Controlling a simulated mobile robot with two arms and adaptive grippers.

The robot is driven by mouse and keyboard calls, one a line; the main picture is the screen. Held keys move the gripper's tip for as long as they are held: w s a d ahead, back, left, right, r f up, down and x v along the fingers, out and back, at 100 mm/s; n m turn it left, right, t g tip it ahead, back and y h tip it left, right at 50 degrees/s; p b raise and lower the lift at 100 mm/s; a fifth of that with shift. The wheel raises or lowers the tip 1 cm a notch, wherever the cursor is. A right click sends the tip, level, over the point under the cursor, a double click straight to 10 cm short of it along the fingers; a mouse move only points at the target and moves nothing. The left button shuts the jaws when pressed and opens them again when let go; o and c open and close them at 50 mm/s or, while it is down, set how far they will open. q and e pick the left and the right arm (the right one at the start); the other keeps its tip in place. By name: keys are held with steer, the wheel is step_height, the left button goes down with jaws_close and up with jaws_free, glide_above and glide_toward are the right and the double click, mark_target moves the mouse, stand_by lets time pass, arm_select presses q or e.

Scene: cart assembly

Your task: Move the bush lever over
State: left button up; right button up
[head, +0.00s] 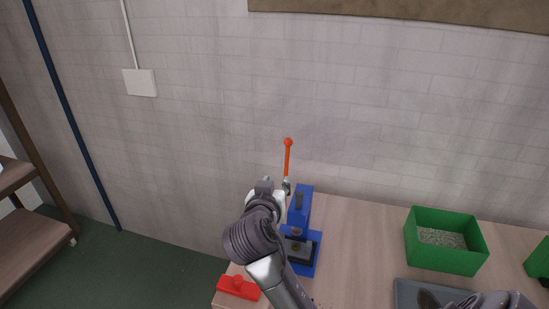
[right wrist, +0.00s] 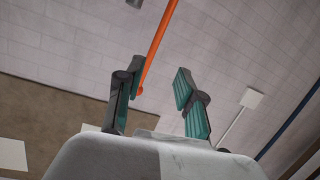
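The bush lever (head: 287,160) is an orange rod with a ball at its top, standing nearly upright at the back of a blue press (head: 303,207). My right gripper (head: 277,187) is beside the lever's lower end, at the press's left. In the right wrist view my right gripper (right wrist: 160,76) is open, its two green-padded fingers apart. The orange lever (right wrist: 160,42) runs past the left fingertip there; I see no grip on it. My arm hides part of the press. My left gripper is not in view.
The press stands on a wooden table (head: 365,247) near its left end. A red block (head: 238,287) lies at the front left. A green bin (head: 420,255) with small parts and a grey tray (head: 405,290) are to the right. A brick wall is behind.

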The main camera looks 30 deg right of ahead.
mark_target(287, 144)
step_height(287, 144, up, 6)
steer(key=d+r+m+h, duration=0.1)
steer(key=m+h, duration=0.1)
steer(key=x, duration=0.8)
steer(key=shift+w+a+f, duration=0.1)
steer(key=shift+a, duration=0.1)
steer(key=shift+w+d, duration=0.25)
steer(key=shift+c, duration=0.3)
steer(key=c, duration=0.5)
steer(key=shift+f+v, duration=0.2)
steer(key=shift+v, duration=1.25)
steer(key=shift+f+v, duration=0.2)
steer(key=shift+v, duration=1.25)
steer(key=shift+c, duration=0.4)
steer(key=shift+s, duration=0.1)
